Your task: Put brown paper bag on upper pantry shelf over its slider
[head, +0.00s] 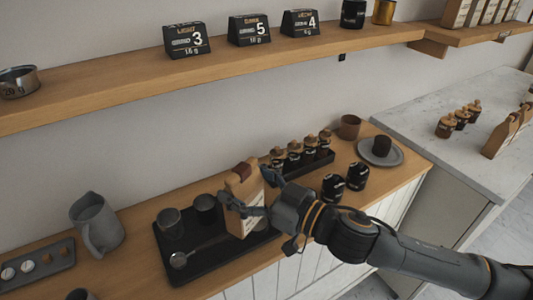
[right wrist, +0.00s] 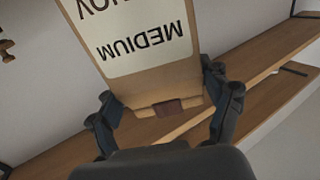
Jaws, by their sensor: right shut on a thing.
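The brown paper bag (head: 243,222) is upright, with a pale label and a dark reddish-brown clip on top. My right gripper (head: 250,193) is shut on its upper part from both sides. In the head view the bag is over the right part of a black tray (head: 222,265); I cannot tell whether its base touches it. In the right wrist view the bag (right wrist: 140,85) fills the top middle between the fingers (right wrist: 165,112), its "MEDIUM" label upside down. A higher wooden shelf (head: 485,36) at the top right carries several similar bags and a small dark tag (head: 503,36). My left gripper is not in view.
The tray also holds two dark cups (head: 170,223) and a spoon (head: 190,254). Several small jars (head: 300,152), two black canisters (head: 357,177) and a plate (head: 381,152) stand nearby. A long wall shelf (head: 110,95) with black number cards (head: 187,41) runs above the counter.

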